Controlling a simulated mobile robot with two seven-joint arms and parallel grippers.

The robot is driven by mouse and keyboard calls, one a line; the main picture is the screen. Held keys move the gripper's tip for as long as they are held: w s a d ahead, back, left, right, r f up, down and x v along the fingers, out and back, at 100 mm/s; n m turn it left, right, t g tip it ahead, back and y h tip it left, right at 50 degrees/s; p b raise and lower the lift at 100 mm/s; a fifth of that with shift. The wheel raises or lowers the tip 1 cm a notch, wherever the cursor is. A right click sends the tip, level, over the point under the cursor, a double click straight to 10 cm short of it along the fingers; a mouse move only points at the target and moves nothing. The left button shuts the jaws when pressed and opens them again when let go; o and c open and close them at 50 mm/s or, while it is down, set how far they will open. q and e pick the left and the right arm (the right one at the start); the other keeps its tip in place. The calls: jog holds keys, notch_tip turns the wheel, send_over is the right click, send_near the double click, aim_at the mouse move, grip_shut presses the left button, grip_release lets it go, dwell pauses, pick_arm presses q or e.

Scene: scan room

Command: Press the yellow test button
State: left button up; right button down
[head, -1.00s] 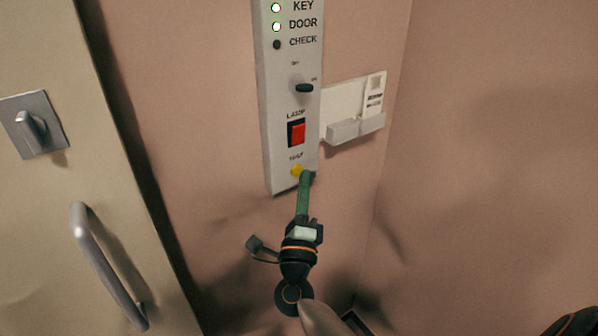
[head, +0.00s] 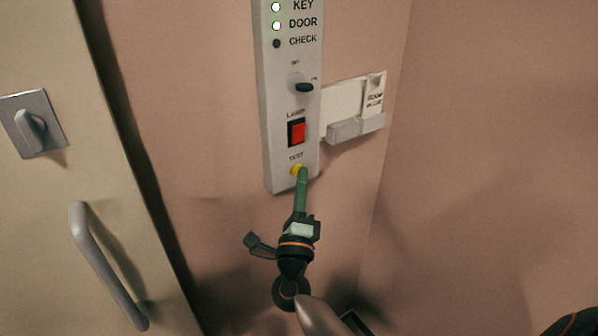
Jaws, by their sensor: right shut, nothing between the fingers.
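The yellow test button (head: 296,170) sits at the bottom of a grey wall panel (head: 281,150), under the word TEST. My right gripper (head: 302,172) is shut and empty. Its green fingers point up at the panel, and their tips overlap the right part of the button in the head view. I cannot tell whether the tips touch the button or stop just in front of it. My left gripper is not in view.
Above the button are a red lamp switch (head: 297,132), a black knob (head: 304,87) and indicator lights; KEY and DOOR are lit green, CHECK is dark. A white holder (head: 345,128) is right of the panel. A door with a handle (head: 105,262) stands left.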

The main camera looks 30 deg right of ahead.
jog(key=shift+s, duration=0.1)
dwell(0.5)
jog(key=shift+s, duration=0.35)
jog(key=s+p, duration=0.1)
jog(key=s, duration=0.5)
jog(key=shift+d+p, duration=0.2)
jog(key=shift+p, duration=0.15)
dwell(0.6)
